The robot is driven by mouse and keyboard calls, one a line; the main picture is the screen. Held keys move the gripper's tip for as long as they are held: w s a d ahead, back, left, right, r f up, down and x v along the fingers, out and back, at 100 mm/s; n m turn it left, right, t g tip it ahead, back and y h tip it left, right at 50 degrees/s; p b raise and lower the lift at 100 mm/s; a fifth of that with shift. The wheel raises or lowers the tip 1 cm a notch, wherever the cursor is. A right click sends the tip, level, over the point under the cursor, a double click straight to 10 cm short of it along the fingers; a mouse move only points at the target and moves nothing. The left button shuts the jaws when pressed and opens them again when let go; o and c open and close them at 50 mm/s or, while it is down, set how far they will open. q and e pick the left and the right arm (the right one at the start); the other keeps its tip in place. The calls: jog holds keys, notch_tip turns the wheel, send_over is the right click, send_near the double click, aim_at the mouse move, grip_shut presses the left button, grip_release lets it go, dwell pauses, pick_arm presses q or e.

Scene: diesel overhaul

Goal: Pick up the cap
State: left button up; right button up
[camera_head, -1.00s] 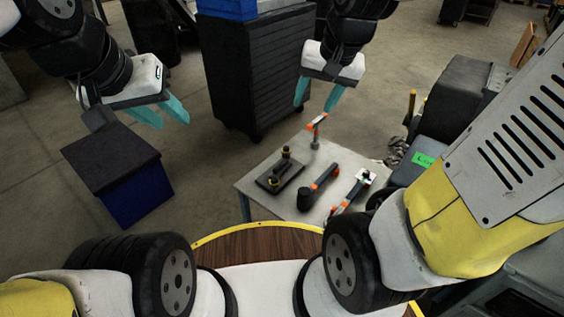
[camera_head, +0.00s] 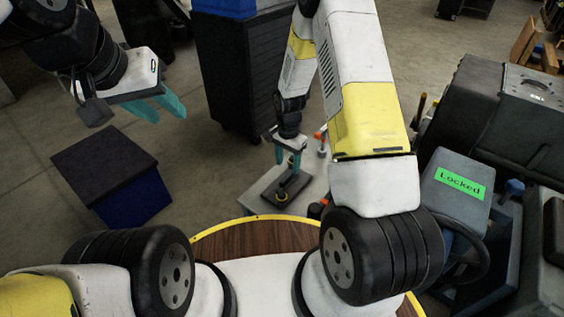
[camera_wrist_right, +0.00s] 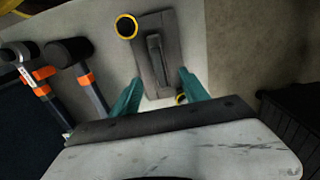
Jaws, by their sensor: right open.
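The cap appears to be the dark rectangular piece (camera_head: 272,187) with a raised bar and yellow-ringed ends on the small grey table. In the right wrist view the piece (camera_wrist_right: 147,60) lies flat, with a yellow ring at its far end and another partly hidden near my gripper. My right gripper (camera_head: 287,166) is above it, open and empty. In the right wrist view its teal fingertips (camera_wrist_right: 159,80) are apart, on either side of the piece's near part. I cannot tell whether they touch it. My left gripper (camera_head: 168,112) is open and empty, away at the left.
Hammer-like tools (camera_wrist_right: 77,65) with orange bands lie beside the piece on the grey table (camera_wrist_right: 112,50). A dark-topped blue box (camera_head: 104,172) stands at the left. A tall drawer cabinet (camera_head: 235,75) is behind. Machinery with a green "Locked" label (camera_head: 460,183) is at the right.

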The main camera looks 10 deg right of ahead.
aim_at(288, 176)
notch_tip(288, 176, down, 8)
jog(key=shift+r, duration=0.1)
jog(key=shift+w, duration=0.1)
grip_shut()
dwell(0.4)
